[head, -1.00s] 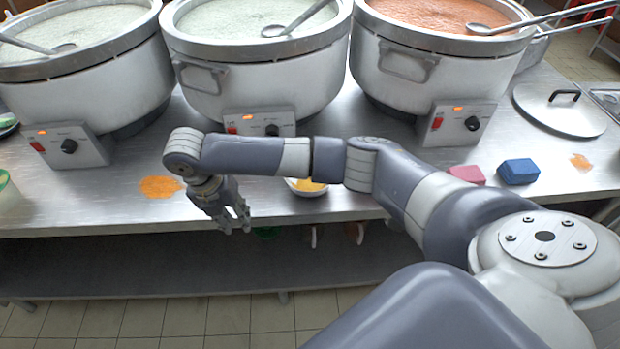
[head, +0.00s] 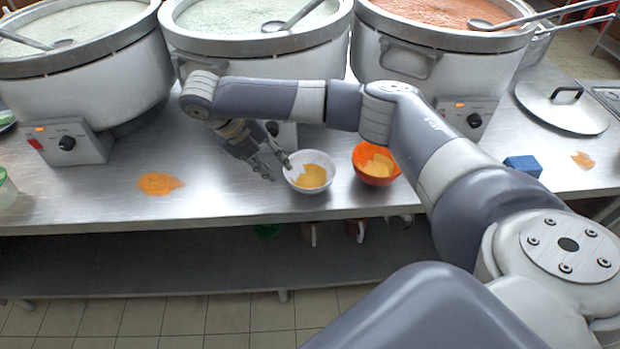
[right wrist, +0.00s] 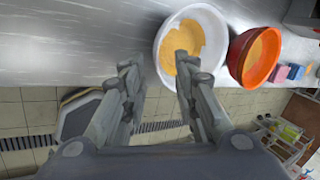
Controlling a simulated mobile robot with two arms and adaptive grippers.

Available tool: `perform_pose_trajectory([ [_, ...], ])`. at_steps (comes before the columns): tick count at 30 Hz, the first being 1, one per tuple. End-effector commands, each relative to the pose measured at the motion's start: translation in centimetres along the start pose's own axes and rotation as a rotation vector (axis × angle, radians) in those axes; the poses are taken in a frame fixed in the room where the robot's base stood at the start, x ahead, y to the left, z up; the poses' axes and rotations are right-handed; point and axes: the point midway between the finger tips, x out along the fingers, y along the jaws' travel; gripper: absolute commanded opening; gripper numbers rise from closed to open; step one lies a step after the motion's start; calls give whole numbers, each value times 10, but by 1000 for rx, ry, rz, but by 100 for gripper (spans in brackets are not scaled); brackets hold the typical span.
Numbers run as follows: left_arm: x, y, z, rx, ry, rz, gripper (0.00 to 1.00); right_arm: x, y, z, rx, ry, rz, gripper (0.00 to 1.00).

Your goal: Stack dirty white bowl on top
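The white bowl (head: 310,173) stands upright on the steel counter, with orange-yellow residue inside. Just right of it stands an orange bowl (head: 375,163) with similar residue. My right gripper (head: 277,168) is at the left side of the white bowl, its fingers close to the rim. In the right wrist view the fingers (right wrist: 157,84) are spread apart, with the white bowl (right wrist: 192,45) ahead of them and slightly right. The orange bowl (right wrist: 254,57) is further right there. Nothing is between the fingertips that I can make out. My left gripper is not in view.
Several large stockpots (head: 255,60) with ladles line the back of the counter (head: 90,200). An orange spill (head: 159,184) lies to the left. A blue sponge (head: 523,166) and a pot lid (head: 561,107) are at the right. The counter's front left is mostly clear.

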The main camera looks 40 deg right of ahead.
Motion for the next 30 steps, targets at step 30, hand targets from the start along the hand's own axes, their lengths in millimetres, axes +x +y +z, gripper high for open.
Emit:
perform_pose_trajectory([
  [30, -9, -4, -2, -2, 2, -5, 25, 49, 0, -1, 0, -1, -1, 0],
])
